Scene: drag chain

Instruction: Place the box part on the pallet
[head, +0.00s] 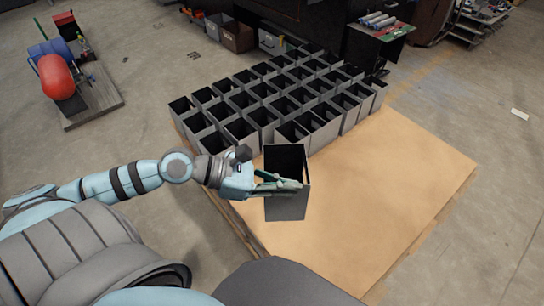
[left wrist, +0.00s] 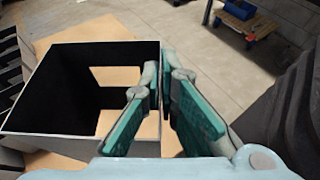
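A dark grey box part (head: 287,207), open at the top, is above the near left part of the wooden pallet (head: 400,190). My left gripper (head: 297,184) reaches it from the left and is at its wall. In the left wrist view the gripper (left wrist: 161,80) has one green-padded finger inside the box part (left wrist: 60,145) and the other outside. The wall is pinched between them. Pallet surface shows through openings in the box part. Whether its bottom touches the pallet is hard to tell. My right gripper is not in view.
Several rows of similar dark boxes (head: 263,118) stand on the far left part of the pallet, close beyond the box part. The pallet's right and near areas are bare. A cart with a red tank (head: 57,77) and a small table (head: 378,32) stand farther off.

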